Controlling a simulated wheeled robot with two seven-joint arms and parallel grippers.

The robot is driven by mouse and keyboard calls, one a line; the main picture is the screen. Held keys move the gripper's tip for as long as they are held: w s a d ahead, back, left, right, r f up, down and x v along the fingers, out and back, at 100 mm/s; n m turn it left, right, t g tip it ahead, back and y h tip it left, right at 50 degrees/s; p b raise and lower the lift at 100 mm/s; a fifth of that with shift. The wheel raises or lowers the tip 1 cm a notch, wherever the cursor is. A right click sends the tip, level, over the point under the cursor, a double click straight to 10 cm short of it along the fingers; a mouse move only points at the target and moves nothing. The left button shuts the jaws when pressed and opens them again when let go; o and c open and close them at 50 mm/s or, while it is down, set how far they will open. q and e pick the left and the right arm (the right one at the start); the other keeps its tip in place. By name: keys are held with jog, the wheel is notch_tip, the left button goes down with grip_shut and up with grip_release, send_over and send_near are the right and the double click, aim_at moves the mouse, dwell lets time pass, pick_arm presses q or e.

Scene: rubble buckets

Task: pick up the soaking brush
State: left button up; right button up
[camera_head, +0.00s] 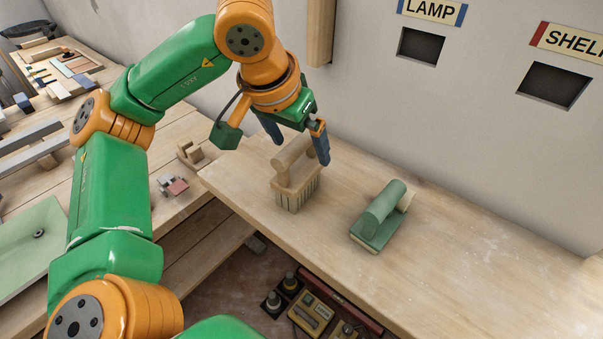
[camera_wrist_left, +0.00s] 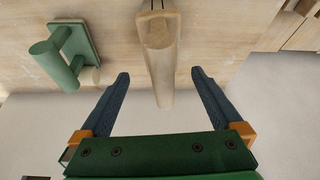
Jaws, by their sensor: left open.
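The soaking brush (camera_head: 297,186) stands on the pale wooden worktop (camera_head: 450,262), bristles down, with a light wooden handle on top. My left gripper (camera_head: 302,154) is open above and behind the brush, pointing down at its handle. In the left wrist view the handle (camera_wrist_left: 160,50) runs into the gap between the two blue fingers of the left gripper (camera_wrist_left: 160,73), with a space on each side. I see no contact between fingers and brush. My right gripper is not in view.
A green float with a rounded handle (camera_head: 382,214) lies right of the brush; it also shows in the left wrist view (camera_wrist_left: 70,55). The wall has openings labelled LAMP (camera_head: 421,46) and SHELF (camera_head: 553,85). A wooden post (camera_head: 320,32) hangs behind. The worktop's right part is clear.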

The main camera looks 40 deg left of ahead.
aim_at(302, 165)
pick_arm(q)
jog(key=x, duration=0.4)
jog(key=shift+w+a+f+p, duration=0.1)
jog(key=shift+a+f+p, duration=0.15)
jog(key=shift+f+p, duration=0.1)
grip_shut()
jog(key=shift+r, duration=0.1)
